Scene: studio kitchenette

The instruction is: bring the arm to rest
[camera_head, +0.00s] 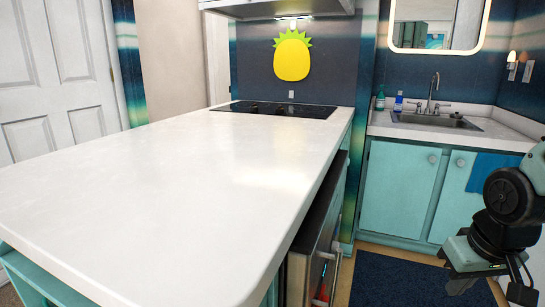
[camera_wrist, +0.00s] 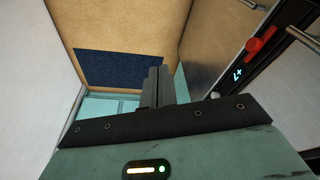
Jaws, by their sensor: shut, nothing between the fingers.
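My gripper (camera_wrist: 157,72) shows in the wrist view with its two dark fingers together, shut and empty. In the head view my arm is at the lower right, folded in front of the sink cabinets, and partly cut off by the picture's edge. The fingertips are not clear there. In the wrist view the fingers point over the floor and appear apart from everything around them.
A white countertop (camera_head: 170,180) with a black cooktop (camera_head: 275,110) fills the left and middle. An oven front (camera_head: 318,235) stands below its right edge. A dark blue mat (camera_head: 400,280) lies on the floor. A sink (camera_head: 435,121) is at the back right. The countertop is clear.

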